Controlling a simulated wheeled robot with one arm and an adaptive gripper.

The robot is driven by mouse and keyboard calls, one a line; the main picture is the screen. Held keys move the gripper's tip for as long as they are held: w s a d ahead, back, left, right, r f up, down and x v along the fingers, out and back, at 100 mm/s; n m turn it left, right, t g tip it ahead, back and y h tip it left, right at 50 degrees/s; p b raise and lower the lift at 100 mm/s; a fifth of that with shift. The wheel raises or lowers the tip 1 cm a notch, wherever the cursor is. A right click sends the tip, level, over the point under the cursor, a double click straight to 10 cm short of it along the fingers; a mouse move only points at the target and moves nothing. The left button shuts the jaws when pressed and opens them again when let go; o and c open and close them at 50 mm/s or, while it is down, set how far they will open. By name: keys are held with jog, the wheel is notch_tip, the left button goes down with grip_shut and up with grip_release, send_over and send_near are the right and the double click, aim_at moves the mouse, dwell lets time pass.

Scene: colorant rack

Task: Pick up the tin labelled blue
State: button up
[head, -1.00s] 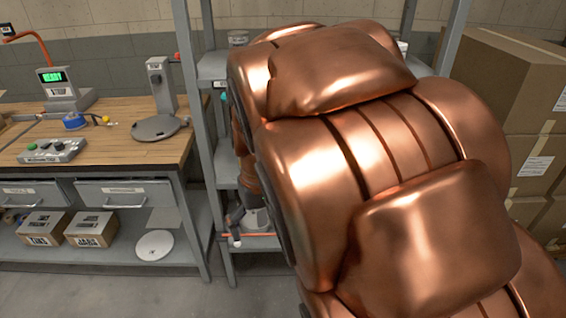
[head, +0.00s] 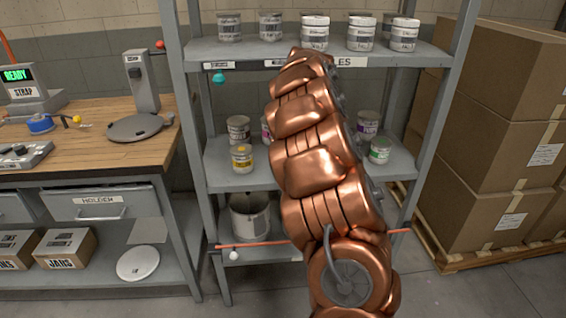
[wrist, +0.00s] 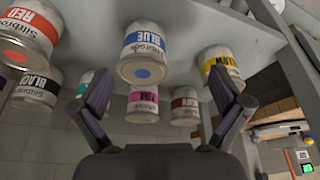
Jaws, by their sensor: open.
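The tin labelled BLUE (wrist: 145,52) shows in the wrist view with its blue band and a blue dot on its end. The tins and labels look upside down there. My gripper (wrist: 162,102) is open and empty, its two fingers spread left and right. The blue tin lies ahead, in line with the gap, and apart from the fingers. In the head view my arm covers the middle of the rack, and neither the blue tin nor my gripper can be made out.
In the wrist view, tins labelled RED (wrist: 28,35), BLACK (wrist: 37,88), PINK (wrist: 142,103) and yellow (wrist: 221,65) stand close around. In the head view a rack post (head: 440,130) and the upper shelf (head: 220,52) border the middle shelf. Boxes (head: 505,130) stand at right.

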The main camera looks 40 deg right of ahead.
jog(key=w+d+f, duration=0.1)
jog(key=w+d+f+b, duration=0.1)
jog(key=d, duration=0.1)
jog(key=shift+w+d+f, duration=0.1)
jog(key=shift+d+f, duration=0.15)
jog(key=shift+f, duration=0.15)
jog(key=shift+w+d+f+t, duration=0.15)
jog(key=shift+w+f, duration=0.15)
jog(key=shift+f, duration=0.45)
jog(key=shift+w+d+f+t, duration=0.15)
jog(key=shift+w+f, duration=0.1)
jog(key=shift+f, duration=0.45)
jog(key=shift+p+x, duration=0.45)
jog(key=shift+x, duration=1.75)
jog(key=shift+c, duration=0.4)
jog(key=shift+a, duration=0.1)
jog(key=c, duration=1.2)
